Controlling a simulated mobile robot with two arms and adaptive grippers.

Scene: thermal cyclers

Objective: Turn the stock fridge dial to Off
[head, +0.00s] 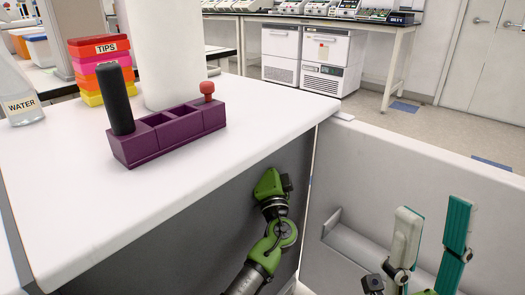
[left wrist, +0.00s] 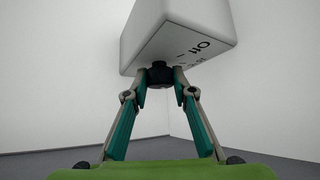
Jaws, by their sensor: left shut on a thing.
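In the left wrist view, a white box (left wrist: 155,40) hangs at the top with a small black dial (left wrist: 160,74) on its underside. Dark lettering beside the dial reads like "Off", with other marks too small to read. My left gripper (left wrist: 160,84) has its fingertips closed in on the dial from both sides. The dial's pointer direction cannot be told. In the head view, the green end of my left arm is low beside the bench's grey side, its fingers hidden. My right gripper (head: 433,212) is open and empty at the lower right, its teal-padded fingers apart.
A white bench (head: 230,140) carries a purple rack (head: 165,140) with a black-handled tool, tip boxes (head: 100,70) and a water bottle (head: 20,95). White under-bench units (head: 281,52) stand at the back. A grey-white partition (head: 350,165) lies beside my right gripper.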

